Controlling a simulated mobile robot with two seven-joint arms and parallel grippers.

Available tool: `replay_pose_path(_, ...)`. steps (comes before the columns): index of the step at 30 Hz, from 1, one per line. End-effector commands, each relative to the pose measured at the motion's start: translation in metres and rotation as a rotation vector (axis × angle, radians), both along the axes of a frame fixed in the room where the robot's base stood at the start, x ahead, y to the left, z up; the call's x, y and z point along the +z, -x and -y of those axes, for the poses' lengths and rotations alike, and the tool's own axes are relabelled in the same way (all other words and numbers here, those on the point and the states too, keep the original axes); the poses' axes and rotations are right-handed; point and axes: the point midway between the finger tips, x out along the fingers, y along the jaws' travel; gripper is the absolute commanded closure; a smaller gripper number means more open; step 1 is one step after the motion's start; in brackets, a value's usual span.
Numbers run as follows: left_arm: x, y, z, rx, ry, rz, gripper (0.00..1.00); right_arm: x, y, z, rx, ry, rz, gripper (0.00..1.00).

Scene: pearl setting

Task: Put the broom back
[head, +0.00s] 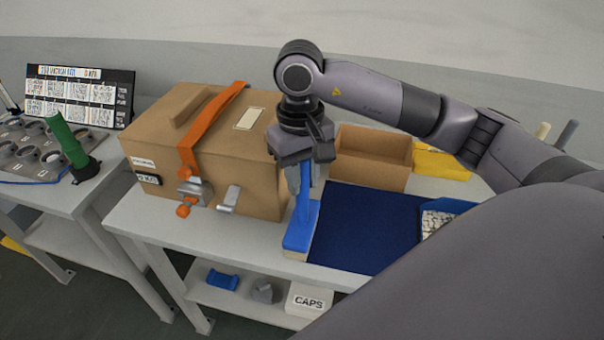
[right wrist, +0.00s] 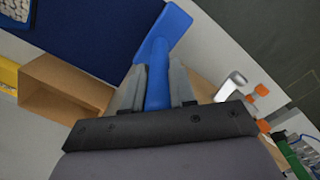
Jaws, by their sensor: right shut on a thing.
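The broom (head: 301,226) is a small blue hand broom with a pale bristle edge along its bottom. My right gripper (head: 304,172) is shut on its handle and holds it upright, head down, at the left edge of the dark blue mat (head: 360,235). The head is at or just above the table's front edge; I cannot tell whether it touches. In the right wrist view the blue broom (right wrist: 158,75) runs between the two fingers (right wrist: 155,90), its head flaring away from me. My left gripper is in neither view.
A large brown box (head: 240,150) with an orange strap stands just left of the broom. An open cardboard box (head: 372,160) is behind the mat. A blue dustpan (head: 445,208) with pale bits lies on the mat's right. A lower shelf holds a CAPS box (head: 312,300).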

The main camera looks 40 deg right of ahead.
Motion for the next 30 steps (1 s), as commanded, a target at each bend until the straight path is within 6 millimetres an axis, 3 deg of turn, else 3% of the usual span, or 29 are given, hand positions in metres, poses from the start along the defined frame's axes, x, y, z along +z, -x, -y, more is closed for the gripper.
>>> replay_pose_path(14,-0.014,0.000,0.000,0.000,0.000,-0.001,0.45,-0.011,0.000,0.000,-0.001,0.000,0.001,1.00)
replay_pose_path(15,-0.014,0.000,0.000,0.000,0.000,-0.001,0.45,-0.010,0.000,0.000,-0.001,0.000,0.000,0.68)
replay_pose_path(17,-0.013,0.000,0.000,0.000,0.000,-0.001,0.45,-0.009,0.000,0.000,-0.001,0.000,-0.001,0.49)
replay_pose_path(30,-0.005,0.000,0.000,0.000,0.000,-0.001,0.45,-0.002,0.000,0.000,-0.001,0.000,-0.001,0.49)
